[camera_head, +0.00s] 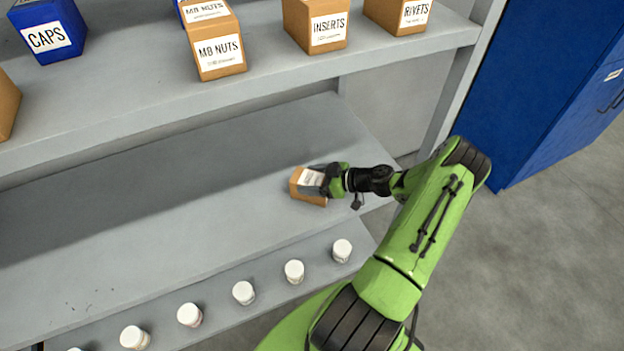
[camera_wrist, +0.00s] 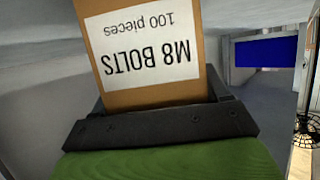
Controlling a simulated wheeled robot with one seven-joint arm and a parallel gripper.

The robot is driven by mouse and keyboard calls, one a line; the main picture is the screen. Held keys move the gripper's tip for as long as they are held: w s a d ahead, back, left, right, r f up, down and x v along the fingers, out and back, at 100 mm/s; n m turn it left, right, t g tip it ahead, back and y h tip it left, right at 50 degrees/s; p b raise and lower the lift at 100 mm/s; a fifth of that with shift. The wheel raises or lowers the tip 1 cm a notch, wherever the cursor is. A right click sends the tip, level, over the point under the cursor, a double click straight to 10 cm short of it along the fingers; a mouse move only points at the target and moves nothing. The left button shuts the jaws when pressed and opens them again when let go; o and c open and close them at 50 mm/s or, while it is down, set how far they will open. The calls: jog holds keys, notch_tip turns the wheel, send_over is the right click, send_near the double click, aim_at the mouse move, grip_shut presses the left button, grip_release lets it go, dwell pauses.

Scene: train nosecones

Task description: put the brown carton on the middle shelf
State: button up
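The brown carton (camera_head: 308,186) is at the right end of the middle shelf (camera_head: 180,205) in the head view. In the wrist view the carton (camera_wrist: 150,85) shows a white label reading "M8 BOLTS 100 pieces", upside down in that picture. My gripper (camera_head: 326,180) reaches in from the right and is shut on the carton. The gripper's dark jaw (camera_wrist: 160,128) lies against the carton in the wrist view. The carton's underside is hidden, so I cannot tell whether it touches the shelf or is held just above it.
The upper shelf (camera_head: 150,95) bears several cartons, among them M8 nuts (camera_head: 217,50), inserts (camera_head: 316,22) and rivets (camera_head: 400,14), and a blue caps box (camera_head: 47,30). White jars (camera_head: 243,292) line the lower shelf. A blue cabinet (camera_head: 540,80) stands right. The middle shelf's left is clear.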

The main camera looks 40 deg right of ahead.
jog(key=o, duration=0.5)
jog(key=shift+c, duration=0.2)
jog(key=p+v, duration=0.1)
jog(key=v, duration=1.1)
